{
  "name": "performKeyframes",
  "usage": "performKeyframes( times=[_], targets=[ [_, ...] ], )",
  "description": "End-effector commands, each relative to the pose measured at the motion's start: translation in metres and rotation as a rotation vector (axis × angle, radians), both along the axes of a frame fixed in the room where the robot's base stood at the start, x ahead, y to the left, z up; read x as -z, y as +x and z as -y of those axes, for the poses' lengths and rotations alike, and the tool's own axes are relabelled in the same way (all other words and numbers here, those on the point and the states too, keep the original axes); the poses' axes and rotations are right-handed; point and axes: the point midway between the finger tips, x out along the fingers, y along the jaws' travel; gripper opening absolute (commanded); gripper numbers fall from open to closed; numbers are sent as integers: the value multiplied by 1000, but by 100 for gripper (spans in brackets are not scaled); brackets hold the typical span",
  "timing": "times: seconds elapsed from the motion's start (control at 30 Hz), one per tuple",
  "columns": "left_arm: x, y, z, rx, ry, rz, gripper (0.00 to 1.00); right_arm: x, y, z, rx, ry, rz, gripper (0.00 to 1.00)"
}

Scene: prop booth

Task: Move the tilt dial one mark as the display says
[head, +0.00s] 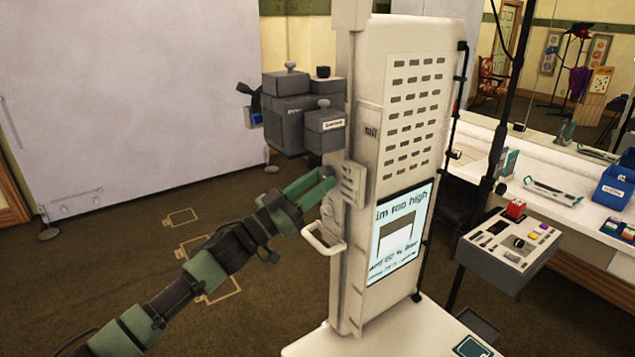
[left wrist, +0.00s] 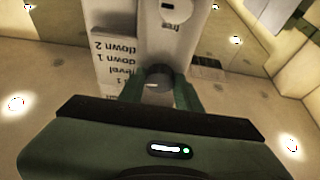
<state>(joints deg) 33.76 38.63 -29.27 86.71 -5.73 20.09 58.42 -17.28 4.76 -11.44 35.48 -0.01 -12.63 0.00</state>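The display (head: 401,234) is a pale screen low on the white upright cabinet, tilted in the picture. Its top line reads roughly "im too high"; the lower lines are too blurred to read surely. My left gripper (head: 328,180) reaches the cabinet's left side, beside a small pale block. In the left wrist view a dark round knob, seemingly the tilt dial (left wrist: 158,76), lies between the green fingertips (left wrist: 160,88). Whether they press on it I cannot tell. Beside it, upside-down labels (left wrist: 115,67) read "2 down", "1 down", "level" and "1", partly cut off. My right gripper is not in view.
A white handle (head: 322,240) sticks out just below my left gripper. Grey camera-like boxes (head: 300,120) jut out above it. A control console (head: 508,242) with a red button stands to the right, before a counter with a blue bin (head: 614,188).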

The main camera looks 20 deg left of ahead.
Motion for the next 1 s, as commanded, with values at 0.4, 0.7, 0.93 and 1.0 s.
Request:
performKeyframes(
  times=[0.4, 0.7, 0.93, 1.0],
  targets=[
    [2, 2, -4, -3, 205, 160, 0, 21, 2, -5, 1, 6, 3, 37],
    [-1, 2, -3, -1, 278, 216, 0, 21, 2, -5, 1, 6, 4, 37],
    [-1, 2, -3, 0, 277, 215, 56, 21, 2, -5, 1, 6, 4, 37],
    [-1, 2, -3, 0, 276, 216, 56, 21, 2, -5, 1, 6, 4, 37]
  ],
)
